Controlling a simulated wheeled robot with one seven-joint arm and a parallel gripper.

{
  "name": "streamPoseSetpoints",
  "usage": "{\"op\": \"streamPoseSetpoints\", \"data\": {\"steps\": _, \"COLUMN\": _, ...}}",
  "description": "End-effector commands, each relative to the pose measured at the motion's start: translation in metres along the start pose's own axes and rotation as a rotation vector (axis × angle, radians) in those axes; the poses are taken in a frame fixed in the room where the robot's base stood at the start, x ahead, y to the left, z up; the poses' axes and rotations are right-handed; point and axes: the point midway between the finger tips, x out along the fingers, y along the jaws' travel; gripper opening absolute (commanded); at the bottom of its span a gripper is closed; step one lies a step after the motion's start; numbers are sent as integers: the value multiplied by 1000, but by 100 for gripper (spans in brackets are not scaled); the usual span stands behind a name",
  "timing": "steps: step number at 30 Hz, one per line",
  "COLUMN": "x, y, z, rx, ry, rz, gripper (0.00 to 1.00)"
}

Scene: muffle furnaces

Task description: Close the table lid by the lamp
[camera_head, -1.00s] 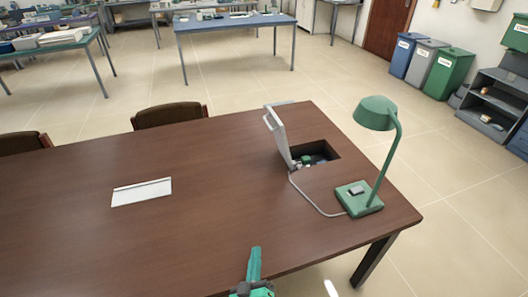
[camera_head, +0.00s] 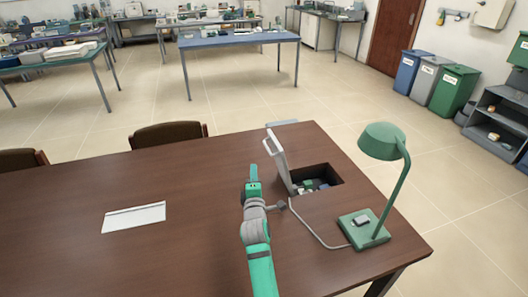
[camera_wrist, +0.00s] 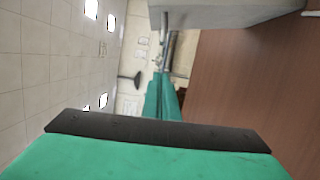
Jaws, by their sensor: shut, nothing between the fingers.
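The table lid (camera_head: 277,160) by the lamp is a light grey flap standing open, close to upright, at the left edge of a dark recess (camera_head: 325,174) in the brown table. The green lamp (camera_head: 382,140) stands to the right of the recess, and its cord runs from the base toward the lid. My gripper (camera_head: 252,172) is shut and empty above the table, just left of the raised lid. In the wrist view my gripper's green fingers (camera_wrist: 162,98) show, with a grey slab-like part, probably the lid (camera_wrist: 230,14), at the top. Whether they touch cannot be told.
A closed white lid (camera_head: 134,217) lies in the table top (camera_head: 60,230) at left. Brown chairs (camera_head: 168,135) stand behind the table. The table surface between the closed lid and my arm is clear. Small items sit inside the recess.

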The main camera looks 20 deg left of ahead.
Motion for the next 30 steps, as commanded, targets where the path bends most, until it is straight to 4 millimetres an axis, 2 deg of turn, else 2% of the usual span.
{"op": "streamPoseSetpoints", "data": {"steps": 5, "x": 16, "y": 2, "z": -3, "rx": -9, "ry": 4, "rz": 0, "gripper": 0}}
{"op": "streamPoseSetpoints", "data": {"steps": 15, "x": 73, "y": 2, "z": -4, "rx": -6, "ry": 5, "rz": 0, "gripper": 0}}
{"op": "streamPoseSetpoints", "data": {"steps": 22, "x": 103, "y": 2, "z": -2, "rx": -4, "ry": 2, "rz": 1, "gripper": 0}}
{"op": "streamPoseSetpoints", "data": {"steps": 24, "x": 104, "y": 2, "z": 15, "rx": -5, "ry": -5, "rz": 1, "gripper": 0}}
{"op": "streamPoseSetpoints", "data": {"steps": 30, "x": 108, "y": 2, "z": 35, "rx": -4, "ry": -4, "rz": 1, "gripper": 0}}
